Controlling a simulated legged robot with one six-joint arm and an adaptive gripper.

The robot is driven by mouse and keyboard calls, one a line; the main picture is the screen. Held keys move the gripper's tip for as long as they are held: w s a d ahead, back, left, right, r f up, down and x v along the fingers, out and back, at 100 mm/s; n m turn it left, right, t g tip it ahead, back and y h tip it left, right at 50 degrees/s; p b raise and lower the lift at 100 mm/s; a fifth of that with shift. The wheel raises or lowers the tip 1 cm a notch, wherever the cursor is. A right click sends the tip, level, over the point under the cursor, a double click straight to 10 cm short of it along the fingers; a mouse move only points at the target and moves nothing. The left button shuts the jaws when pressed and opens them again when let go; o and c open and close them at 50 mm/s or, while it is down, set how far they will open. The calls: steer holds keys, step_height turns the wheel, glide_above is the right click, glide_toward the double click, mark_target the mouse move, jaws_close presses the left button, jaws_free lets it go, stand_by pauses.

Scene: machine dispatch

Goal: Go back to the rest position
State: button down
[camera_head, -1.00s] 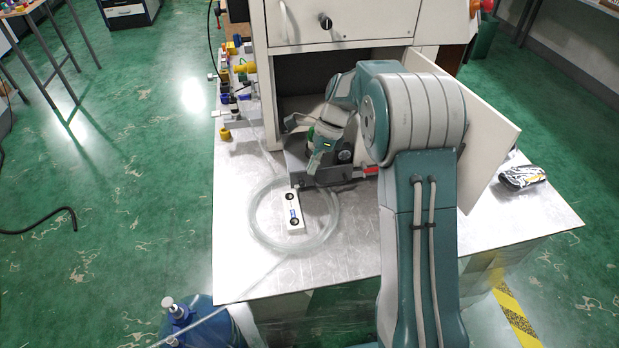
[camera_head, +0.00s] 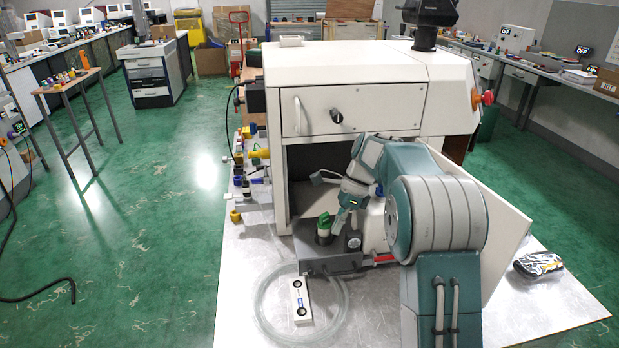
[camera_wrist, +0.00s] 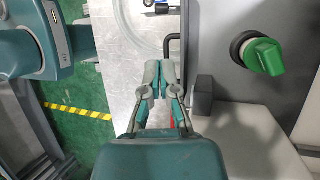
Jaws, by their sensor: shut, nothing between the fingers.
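My gripper (camera_head: 339,227) is in front of the open lower bay of the white machine, above the small grey device. In the wrist view my gripper (camera_wrist: 161,72) is shut, its two fingertips close together with nothing between them. A green knob (camera_wrist: 264,56) on the grey device is to the right of the fingers and apart from them. In the head view the green knob (camera_head: 324,222) stands on the device just left of my fingers. My arm reaches in from the lower right, bent at the elbow, hiding part of the bay.
The white machine (camera_head: 375,108) has its door (camera_head: 508,240) open beside my arm. A white two-button box (camera_head: 301,300) and a coiled clear hose (camera_head: 262,310) lie on the metal table (camera_head: 240,280). A patterned black-and-white object (camera_head: 538,263) lies at right. Open floor is left.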

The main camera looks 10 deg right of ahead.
steer(key=s+a+r+n+t+h, duration=0.1)
steer(key=s+r+n+t+h, duration=0.25)
steer(key=s+r+n, duration=0.85)
steer(key=s+f+n+t, duration=0.1)
steer(key=s+n+t, duration=0.1)
steer(key=s, duration=0.7)
steer(key=s+f+n+t+h, duration=0.1)
steer(key=s+f+n+t, duration=0.1)
steer(key=s, duration=0.7)
steer(key=n+t, duration=0.1)
steer(key=n, duration=0.1)
steer(key=shift+n, duration=0.4)
